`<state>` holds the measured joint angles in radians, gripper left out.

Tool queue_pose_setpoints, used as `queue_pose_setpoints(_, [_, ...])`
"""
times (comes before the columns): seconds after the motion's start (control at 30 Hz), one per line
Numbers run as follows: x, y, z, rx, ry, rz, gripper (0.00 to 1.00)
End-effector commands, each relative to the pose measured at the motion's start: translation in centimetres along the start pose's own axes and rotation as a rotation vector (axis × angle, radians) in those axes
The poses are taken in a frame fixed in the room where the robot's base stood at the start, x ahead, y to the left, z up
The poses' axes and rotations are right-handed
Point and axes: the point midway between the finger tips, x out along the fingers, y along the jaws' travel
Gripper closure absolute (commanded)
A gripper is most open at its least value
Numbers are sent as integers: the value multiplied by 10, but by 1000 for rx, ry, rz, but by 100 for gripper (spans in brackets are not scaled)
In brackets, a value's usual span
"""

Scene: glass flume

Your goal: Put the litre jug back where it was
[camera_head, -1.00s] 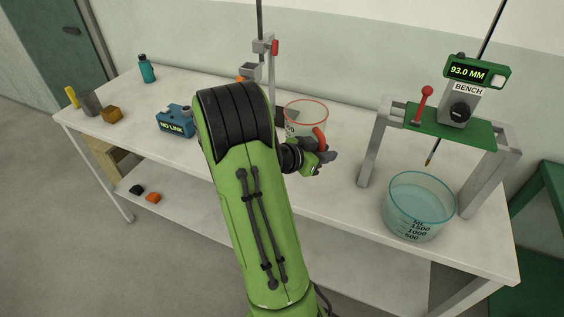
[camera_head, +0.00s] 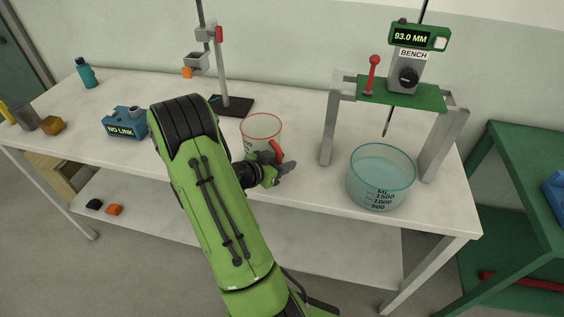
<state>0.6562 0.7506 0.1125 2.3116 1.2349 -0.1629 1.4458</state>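The litre jug (camera_head: 261,124) is clear, with a red rim and a red handle. It is upright over the middle of the bench, just right of and in front of the stand's dark base. My gripper (camera_head: 283,169) is at the handle on the jug's near right side and appears shut on it. The fingertips are small and partly hidden against the handle. The jug's lower part is partly hidden by my arm and gripper, so I cannot tell whether it touches the bench top.
The white bench (camera_head: 290,200) has clear room in front of the jug. A rod stand (camera_head: 232,105) is behind it. The green gauge frame (camera_head: 403,92) and a large water-filled beaker (camera_head: 381,180) stand right. A blue NO LINK box (camera_head: 125,123) is left. A green table (camera_head: 520,190) stands far right.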

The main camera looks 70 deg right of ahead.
Motion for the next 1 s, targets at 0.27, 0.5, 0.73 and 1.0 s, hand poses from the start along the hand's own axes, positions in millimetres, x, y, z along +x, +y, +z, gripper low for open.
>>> queue_pose_setpoints(0.27, [0, 0, -1, 0, 0, 0, 52])
queue_pose_setpoints(0.5, [-24, -2, -3, -2, 0, -8, 52])
queue_pose_setpoints(0.73, [-88, -2, -3, -1, 0, -9, 52])
queue_pose_setpoints(1.0, [-121, 0, -3, 0, 1, 0, 52])
